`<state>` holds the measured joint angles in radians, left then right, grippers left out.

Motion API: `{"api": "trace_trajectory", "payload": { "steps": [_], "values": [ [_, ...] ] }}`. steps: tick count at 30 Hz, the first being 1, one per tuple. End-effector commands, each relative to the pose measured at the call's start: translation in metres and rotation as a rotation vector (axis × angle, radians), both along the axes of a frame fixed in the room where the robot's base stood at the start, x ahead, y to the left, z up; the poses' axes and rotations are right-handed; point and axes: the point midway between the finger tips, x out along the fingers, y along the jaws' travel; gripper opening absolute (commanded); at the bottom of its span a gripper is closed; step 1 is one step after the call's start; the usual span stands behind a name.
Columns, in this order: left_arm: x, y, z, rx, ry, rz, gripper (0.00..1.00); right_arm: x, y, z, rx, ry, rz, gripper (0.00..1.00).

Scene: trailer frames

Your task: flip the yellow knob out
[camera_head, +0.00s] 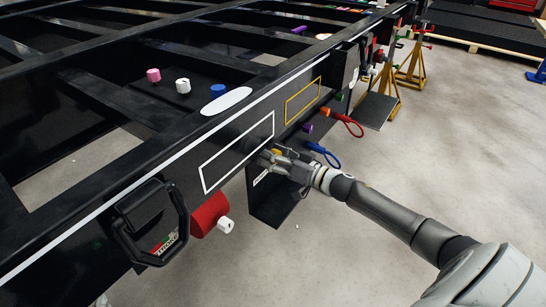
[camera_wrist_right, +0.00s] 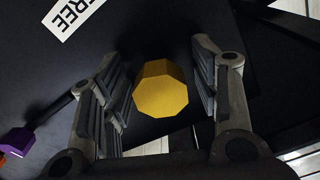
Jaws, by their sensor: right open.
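The yellow knob (camera_wrist_right: 162,90) is a many-sided knob on a dark panel, seen in the right wrist view. It lies between the two fingers of my right gripper (camera_wrist_right: 158,100), which is open around it with gaps on both sides. In the head view the right gripper (camera_head: 280,158) is at the side of the black trailer frame, and only a little of the yellow knob (camera_head: 276,151) shows beside its fingers. My left gripper is not in view.
A red cylinder with a white knob (camera_head: 226,224) and a black handle (camera_head: 150,222) sit left of the gripper. A blue loop (camera_head: 322,152) and red loop (camera_head: 346,122) hang to its right. A purple piece (camera_wrist_right: 16,141) shows in the wrist view. The floor (camera_head: 440,140) at right is clear.

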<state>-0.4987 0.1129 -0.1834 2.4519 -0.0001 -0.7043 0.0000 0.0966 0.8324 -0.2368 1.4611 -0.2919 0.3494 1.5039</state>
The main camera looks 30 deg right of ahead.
Motion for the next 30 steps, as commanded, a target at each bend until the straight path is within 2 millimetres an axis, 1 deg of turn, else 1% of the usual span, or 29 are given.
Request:
{"api": "trace_trajectory", "payload": {
  "steps": [3, 16, 23, 30],
  "values": [
    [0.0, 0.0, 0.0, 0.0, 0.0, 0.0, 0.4, 0.0, 0.0, 0.0, 0.0, 0.0, 0.0, 0.56],
    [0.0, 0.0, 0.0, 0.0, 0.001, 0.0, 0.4, 0.0, 0.0, 0.0, 0.0, 0.0, 0.0, 0.01],
    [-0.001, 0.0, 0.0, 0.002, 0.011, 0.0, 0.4, -0.001, -0.001, 0.0, 0.0, 0.001, 0.0, 0.0],
    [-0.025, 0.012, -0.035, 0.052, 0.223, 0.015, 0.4, -0.009, -0.004, 0.001, 0.0, 0.003, -0.001, 0.0]
  ]
}}
